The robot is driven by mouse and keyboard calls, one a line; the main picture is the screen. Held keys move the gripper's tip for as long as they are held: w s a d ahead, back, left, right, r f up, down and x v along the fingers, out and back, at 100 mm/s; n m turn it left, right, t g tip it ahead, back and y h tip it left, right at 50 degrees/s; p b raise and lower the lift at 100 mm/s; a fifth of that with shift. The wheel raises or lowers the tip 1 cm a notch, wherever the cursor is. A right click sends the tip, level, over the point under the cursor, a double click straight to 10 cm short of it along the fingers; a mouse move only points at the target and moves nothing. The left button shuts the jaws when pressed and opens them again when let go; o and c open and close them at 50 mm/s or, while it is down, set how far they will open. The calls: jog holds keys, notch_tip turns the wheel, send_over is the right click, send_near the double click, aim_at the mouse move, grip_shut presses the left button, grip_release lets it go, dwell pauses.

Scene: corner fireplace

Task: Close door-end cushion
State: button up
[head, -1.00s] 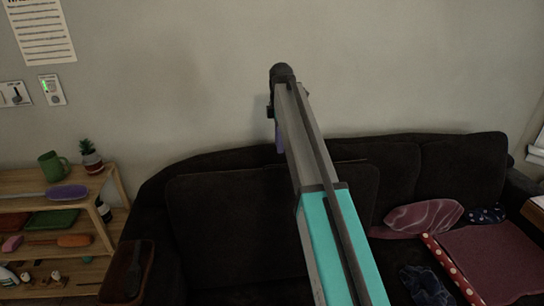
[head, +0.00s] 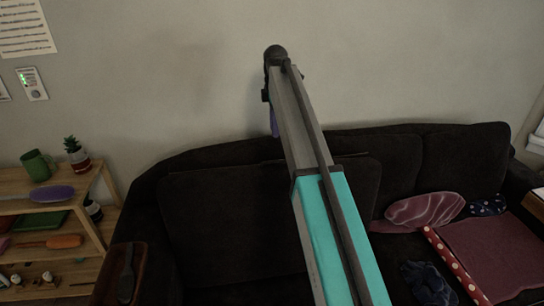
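A dark brown sofa (head: 465,150) stands against the wall. At its left end a broad dark cushion-like panel (head: 215,220) stands upright in front of the backrest. I cannot tell for sure that it is the door-end cushion, as no door shows. My arm reaches up and away across the middle of the view, in front of the panel's right part. The arm's dark far end is above the sofa's back, against the wall. My gripper's fingers are not clearly visible; a small purple-blue part shows below that end. The seat beneath the panel is out of view or hidden.
A wooden shelf (head: 100,185) with a green mug (head: 36,165), a potted plant (head: 76,153) and brushes is at left. A brown tray (head: 140,275) sits near the sofa's left arm. A striped pillow (head: 425,210), dark cloth (head: 428,283) and maroon blanket (head: 490,250) lie at right.

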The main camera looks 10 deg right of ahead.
jog(key=shift+f, duration=0.1)
jog(key=shift+w+a+f+p, duration=0.15)
jog(key=shift+f+p, duration=0.35)
jog(key=shift+f, duration=1.8)
jog(key=shift+w+d+f+p, duration=0.15)
jog(key=shift+f+p, duration=0.4)
jog(key=shift+f, duration=1.7)
jog(key=shift+w+a+f+p, duration=0.15)
jog(key=shift+f+p, duration=0.35)
jog(key=shift+f, duration=1.8)
grip_shut()
